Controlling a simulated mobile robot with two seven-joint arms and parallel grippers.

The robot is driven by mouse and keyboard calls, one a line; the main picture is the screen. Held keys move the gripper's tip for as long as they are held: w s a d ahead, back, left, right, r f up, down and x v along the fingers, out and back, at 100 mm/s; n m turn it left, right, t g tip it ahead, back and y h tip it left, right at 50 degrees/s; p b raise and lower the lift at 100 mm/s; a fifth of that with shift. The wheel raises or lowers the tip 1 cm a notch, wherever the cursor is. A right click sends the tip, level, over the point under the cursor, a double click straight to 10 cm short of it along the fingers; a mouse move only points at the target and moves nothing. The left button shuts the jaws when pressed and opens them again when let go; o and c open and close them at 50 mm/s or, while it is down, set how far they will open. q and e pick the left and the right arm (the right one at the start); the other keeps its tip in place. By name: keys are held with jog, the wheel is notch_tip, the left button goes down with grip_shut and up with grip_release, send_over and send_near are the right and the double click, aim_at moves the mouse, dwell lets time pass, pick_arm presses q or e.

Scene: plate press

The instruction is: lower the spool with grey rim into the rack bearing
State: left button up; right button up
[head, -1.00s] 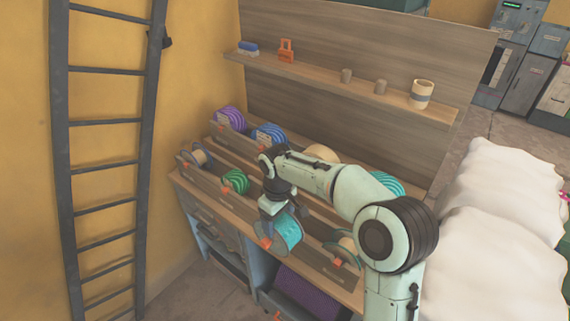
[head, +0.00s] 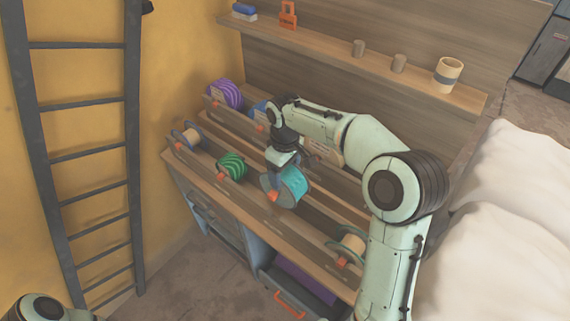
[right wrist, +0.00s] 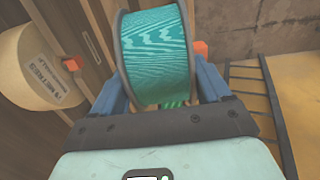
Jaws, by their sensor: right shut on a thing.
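The spool with grey rim (head: 290,186) is wound with teal material and hangs from my right gripper (head: 280,168). It also shows in the right wrist view (right wrist: 158,55), upright between the two blue fingers (right wrist: 160,92), which are shut on it. In the head view the spool is over the front row of the rack (head: 285,227), between a green spool (head: 231,167) and a beige spool (head: 352,243). The bearing beneath it is hidden, and I cannot tell whether the spool touches the rack. My left gripper is out of view.
A small beige spool (head: 187,137) sits at the rack's left end. A shelf (head: 415,82) runs behind. A ladder (head: 80,155) stands at left.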

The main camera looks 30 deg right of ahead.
aim_at(285, 176)
notch_tip(285, 176, down, 3)
jog(key=shift+w+d+f+b, duration=0.1)
jog(key=shift+w+b, duration=0.05)
jog(key=shift+b, duration=0.35)
jog(key=shift+s+f+b, duration=0.2)
jog(key=shift+f+b, duration=0.35)
jog(key=shift+f, duration=0.6)
jog(key=shift+w+f+b, duration=0.1)
jog(key=shift+f+b, duration=0.85)
jog(key=shift+f, duration=1)
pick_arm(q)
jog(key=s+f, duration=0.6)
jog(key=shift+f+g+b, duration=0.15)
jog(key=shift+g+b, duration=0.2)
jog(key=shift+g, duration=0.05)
pick_arm(e)
jog(key=shift+f, duration=0.95)
jog(key=shift+w, duration=0.1)
jog(key=o, duration=1.8)
jog(key=shift+o, duration=0.2)
notch_tip(285, 176, up, 13)
jog(key=shift+r+p, duration=0.2)
jog(key=shift+p, duration=0.8)
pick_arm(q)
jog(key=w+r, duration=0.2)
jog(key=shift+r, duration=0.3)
